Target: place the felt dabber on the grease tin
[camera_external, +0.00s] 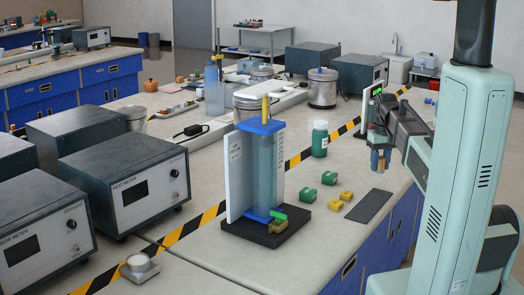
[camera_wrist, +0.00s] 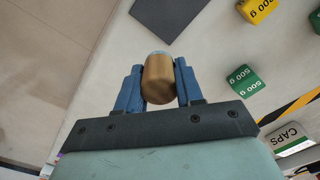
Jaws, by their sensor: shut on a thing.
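My gripper (camera_wrist: 159,80) is shut on the felt dabber (camera_wrist: 158,78), a short tan cylinder with a pale tip, held between two blue fingers. In the external view my gripper (camera_external: 379,160) is at the right, above the bench edge near a dark flat mat, and the dabber is small and partly covered by the fingers. No tin is clearly labelled as the grease tin. A small round metal piece with a pale top (camera_external: 138,263) sits on a square base at the front left and may be it, but I cannot tell.
Green weights (camera_external: 307,195) and yellow weights (camera_external: 333,206) lie beside the dark mat (camera_external: 370,206). A tall clear cylinder apparatus (camera_external: 266,175) stands mid-bench on a black base. A green bottle (camera_external: 320,140) stands behind. Striped tape (camera_external: 205,218) crosses the bench; grey meters (camera_external: 122,175) fill the left.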

